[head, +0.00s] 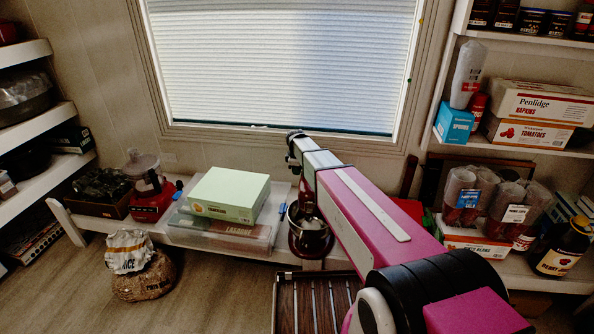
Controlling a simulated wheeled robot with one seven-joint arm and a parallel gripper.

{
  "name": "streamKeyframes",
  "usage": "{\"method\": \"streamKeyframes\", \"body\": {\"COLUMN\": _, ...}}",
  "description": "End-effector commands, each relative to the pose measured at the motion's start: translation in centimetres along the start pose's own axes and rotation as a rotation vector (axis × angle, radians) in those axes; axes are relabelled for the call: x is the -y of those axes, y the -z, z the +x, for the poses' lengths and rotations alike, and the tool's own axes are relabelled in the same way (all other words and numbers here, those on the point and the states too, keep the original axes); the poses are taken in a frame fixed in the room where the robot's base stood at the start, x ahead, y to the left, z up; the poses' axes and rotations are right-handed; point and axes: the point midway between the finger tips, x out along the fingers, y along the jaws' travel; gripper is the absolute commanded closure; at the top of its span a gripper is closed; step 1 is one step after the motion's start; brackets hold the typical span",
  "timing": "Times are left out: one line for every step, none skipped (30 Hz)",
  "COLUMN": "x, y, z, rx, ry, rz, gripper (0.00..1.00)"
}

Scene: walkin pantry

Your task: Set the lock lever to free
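I cannot make out a lock lever in the head view. A dark red appliance with a metal bowl (312,224) stands on the low shelf, partly hidden behind my arm. A red appliance with a clear jar (150,200) stands further left on the same shelf. Which of them bears the lever, if either, I cannot tell. My magenta arm reaches from the lower right up toward the window, and its far end is near the window's lower edge. My gripper's fingers cannot be seen.
A pale green box (229,194) lies on a clear flat bin (218,230) left of the bowl. A slatted rack (313,302) is in front. Bags (142,275) sit on the floor at left. Shelves with boxes and jars (563,249) fill the right. Open floor lies at front left.

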Motion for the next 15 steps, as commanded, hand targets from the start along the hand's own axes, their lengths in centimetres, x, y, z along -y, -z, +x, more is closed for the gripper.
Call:
{"method": "streamKeyframes", "body": {"x": 0.1, "y": 0.0, "z": 0.0, "rx": 0.0, "ry": 0.0, "rz": 0.0, "gripper": 1.0}}
{"method": "streamKeyframes", "body": {"x": 0.3, "y": 0.0, "z": -0.1, "rx": 0.0, "ry": 0.0, "rz": 0.0, "gripper": 1.0}}
{"method": "streamKeyframes", "body": {"x": 0.7, "y": -0.1, "z": -0.1, "rx": 0.0, "ry": 0.0, "rz": 0.0, "gripper": 1.0}}
{"method": "streamKeyframes", "body": {"x": 1.1, "y": -0.1, "z": -0.2, "rx": 0.0, "ry": 0.001, "rz": 0.0, "gripper": 1.0}}
{"method": "streamKeyframes", "body": {"x": 1.5, "y": -0.2, "z": -0.3, "rx": 0.0, "ry": 0.001, "rz": 0.0, "gripper": 1.0}}
{"method": "streamKeyframes", "body": {"x": 2.1, "y": -0.2, "z": -0.4, "rx": 0.0, "ry": 0.001, "rz": 0.0, "gripper": 1.0}}
{"method": "streamKeyframes", "body": {"x": 2.5, "y": -0.3, "z": -0.4, "rx": 0.0, "ry": 0.001, "rz": 0.001, "gripper": 1.0}}
{"method": "streamKeyframes", "body": {"x": 2.7, "y": -0.3, "z": -0.5, "rx": 0.0, "ry": 0.001, "rz": 0.001, "gripper": 1.0}}
{"method": "streamKeyframes", "body": {"x": 2.8, "y": -0.2, "z": -0.5, "rx": 0.0, "ry": 0.002, "rz": 0.001, "gripper": 1.0}}
{"method": "streamKeyframes", "body": {"x": 2.8, "y": -0.2, "z": -0.5, "rx": 0.0, "ry": 0.002, "rz": 0.001, "gripper": 1.0}}
{"method": "streamKeyframes", "body": {"x": 2.7, "y": -0.2, "z": -0.4, "rx": 0.0, "ry": 0.003, "rz": 0.002, "gripper": 1.0}}
{"method": "streamKeyframes", "body": {"x": 2.8, "y": -0.2, "z": -0.4, "rx": 0.001, "ry": 0.004, "rz": 0.002, "gripper": 1.0}}
{"method": "streamKeyframes", "body": {"x": 2.8, "y": -0.2, "z": -0.4, "rx": 0.001, "ry": 0.005, "rz": 0.002, "gripper": 1.0}}
{"method": "streamKeyframes", "body": {"x": 2.8, "y": -0.2, "z": -0.4, "rx": 0.001, "ry": 0.005, "rz": 0.002, "gripper": 1.0}}
{"method": "streamKeyframes", "body": {"x": 2.8, "y": -0.2, "z": -0.4, "rx": 0.001, "ry": 0.006, "rz": 0.002, "gripper": 1.0}}
